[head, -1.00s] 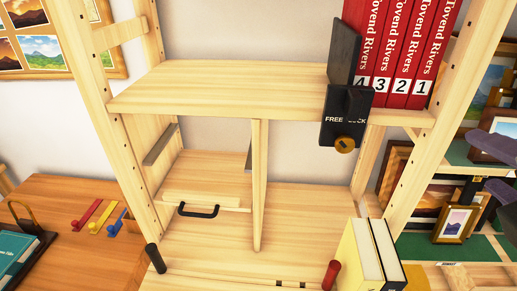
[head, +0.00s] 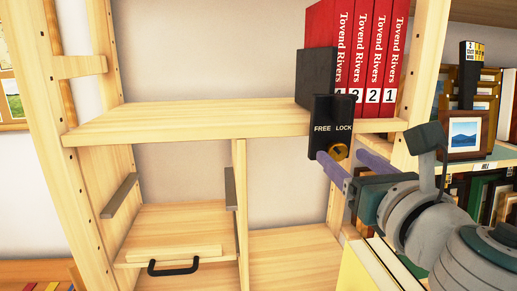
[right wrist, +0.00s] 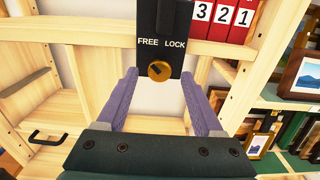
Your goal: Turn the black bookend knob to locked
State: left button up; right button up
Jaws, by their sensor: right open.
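The black bookend (head: 318,77) stands on the wooden shelf against the red books. Its front plate (head: 330,112) hangs over the shelf edge and reads FREE at left and LOCK at right. A round brass knob (head: 338,151) with a dark slot sits at the plate's bottom; it also shows in the right wrist view (right wrist: 159,71). The slot looks slanted; I cannot tell which word it is set to. My right gripper (head: 348,162) is open, its purple fingers either side of and below the knob, apparently not touching it. My left gripper is not in view.
Several red volumes (head: 358,55) stand right of the bookend. A wooden upright (head: 415,80) is close to my right arm. Below are a drawer with a black handle (head: 174,268) and yellow books (head: 365,270). The shelf left of the bookend (head: 190,118) is bare.

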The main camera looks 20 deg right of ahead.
jog(key=shift+x, duration=1)
jog(key=shift+c, duration=0.2)
grip_shut()
